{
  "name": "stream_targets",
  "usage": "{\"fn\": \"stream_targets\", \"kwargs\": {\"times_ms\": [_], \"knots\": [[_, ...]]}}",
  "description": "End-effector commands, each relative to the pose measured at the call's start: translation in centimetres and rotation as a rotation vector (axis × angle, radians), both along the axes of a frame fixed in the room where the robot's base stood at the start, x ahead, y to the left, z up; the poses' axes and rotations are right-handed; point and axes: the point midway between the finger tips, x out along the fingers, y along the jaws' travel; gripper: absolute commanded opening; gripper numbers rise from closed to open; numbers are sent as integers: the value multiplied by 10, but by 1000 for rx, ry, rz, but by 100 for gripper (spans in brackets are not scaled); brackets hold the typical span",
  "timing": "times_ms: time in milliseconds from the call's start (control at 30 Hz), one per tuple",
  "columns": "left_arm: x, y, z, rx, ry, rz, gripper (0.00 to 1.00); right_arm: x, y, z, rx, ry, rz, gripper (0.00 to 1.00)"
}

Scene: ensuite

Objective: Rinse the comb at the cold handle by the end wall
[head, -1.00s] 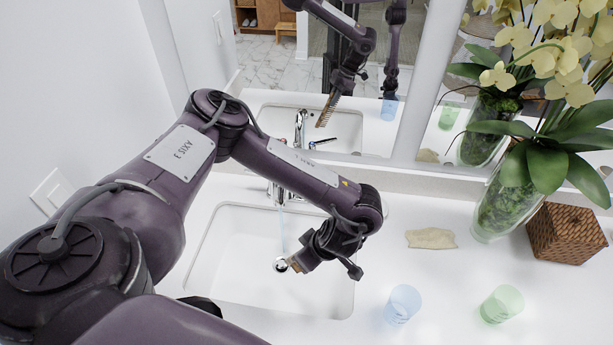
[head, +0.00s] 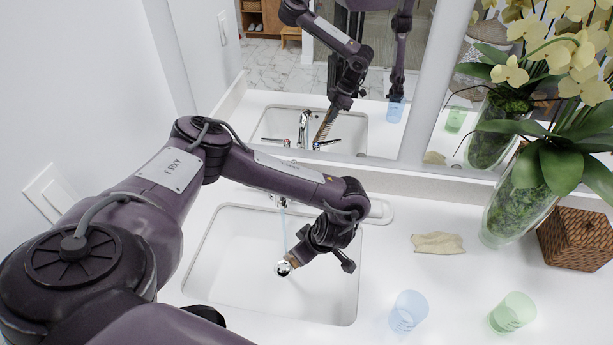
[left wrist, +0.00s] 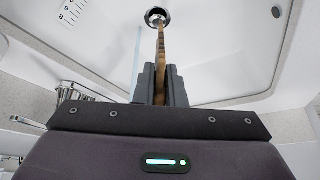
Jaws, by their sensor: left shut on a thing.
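My left gripper (head: 300,256) is over the white sink basin (head: 235,290), shut on the brown comb (head: 292,262). In the left wrist view the comb (left wrist: 160,50) stands edge-on between the fingers (left wrist: 160,85), in line with the drain. A thin water stream (head: 284,230) falls into the basin; in the wrist view the stream (left wrist: 137,55) runs left of the comb, and contact is not clear. The chrome tap (head: 281,200) is partly hidden behind my arm. A side handle (left wrist: 28,122) shows in the wrist view. My right gripper is not directly seen.
The end wall (head: 80,90) is close on the left. A mirror (head: 290,85) stands behind the sink. To the right are a tan cloth (head: 438,243), blue cup (head: 408,311), green cup (head: 512,312), flower vase (head: 515,200) and woven box (head: 575,238).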

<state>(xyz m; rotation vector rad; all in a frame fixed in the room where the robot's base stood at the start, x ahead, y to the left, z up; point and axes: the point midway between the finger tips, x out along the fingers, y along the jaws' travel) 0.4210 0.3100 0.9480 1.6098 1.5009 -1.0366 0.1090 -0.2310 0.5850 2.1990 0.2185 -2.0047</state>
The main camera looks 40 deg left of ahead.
Motion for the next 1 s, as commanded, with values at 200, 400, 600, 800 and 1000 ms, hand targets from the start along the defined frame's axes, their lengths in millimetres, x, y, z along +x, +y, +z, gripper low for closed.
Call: {"fn": "stream_targets", "kwargs": {"times_ms": [200,400,600,800,1000], "knots": [[12,19,-8,0,-1,3,0,0,0,-21,0,0,0,84],[23,35,-12,0,-1,2,0,0,0,-37,0,0,0,84],[33,52,-16,0,0,2,0,-1,1,-53,1,1,-1,84],[43,67,-19,0,-2,1,0,-1,1,-66,2,1,-1,84],[48,76,-19,-1,0,0,0,-1,2,-72,3,2,-1,84]]}}
